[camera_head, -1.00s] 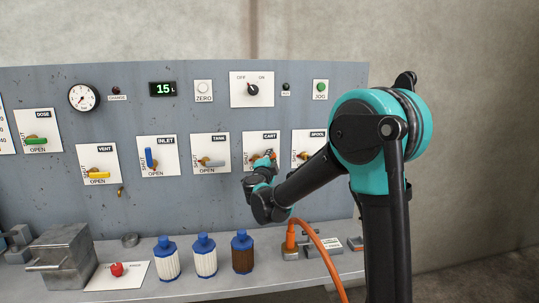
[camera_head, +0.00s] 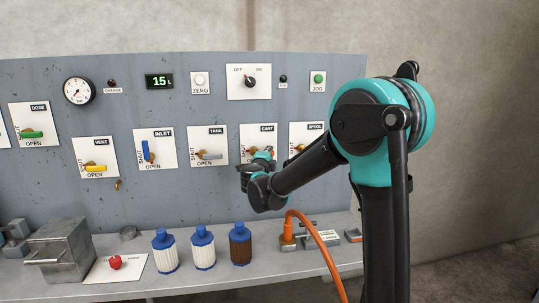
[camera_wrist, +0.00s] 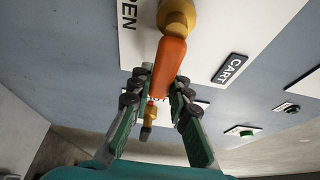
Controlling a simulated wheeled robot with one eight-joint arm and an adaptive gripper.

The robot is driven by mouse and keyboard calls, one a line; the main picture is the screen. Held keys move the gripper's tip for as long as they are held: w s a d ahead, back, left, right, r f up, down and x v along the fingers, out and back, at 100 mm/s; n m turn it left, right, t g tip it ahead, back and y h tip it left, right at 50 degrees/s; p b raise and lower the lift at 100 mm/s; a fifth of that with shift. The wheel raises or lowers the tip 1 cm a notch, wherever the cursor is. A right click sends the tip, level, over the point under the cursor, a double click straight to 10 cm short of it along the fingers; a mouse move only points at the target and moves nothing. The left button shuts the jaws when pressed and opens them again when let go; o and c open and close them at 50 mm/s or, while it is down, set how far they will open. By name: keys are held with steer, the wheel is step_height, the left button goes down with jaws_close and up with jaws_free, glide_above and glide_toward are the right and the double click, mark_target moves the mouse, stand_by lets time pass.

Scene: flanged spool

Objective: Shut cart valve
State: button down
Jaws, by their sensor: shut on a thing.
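The cart valve has an orange lever (camera_wrist: 170,62) on a brass hub (camera_wrist: 177,14). Its white plate (camera_head: 250,134), labelled CART, is on the right part of the panel in the head view. In the wrist view, the lever runs from the hub down between my fingers, lying roughly along the line of the OPEN lettering. My gripper (camera_wrist: 160,86) is shut on the lever's outer part, one finger on each side. In the head view, my gripper (camera_head: 262,160) covers most of the lever and the plate's lower part.
The spool valve's plate (camera_head: 299,131) is close on the right of my gripper, and the tank valve (camera_head: 209,155) is on its left.

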steer(key=c, duration=1.4)
jaws_free()
steer(key=s+a, duration=0.2)
steer(key=s, duration=1)
steer(key=shift+w, duration=0.1)
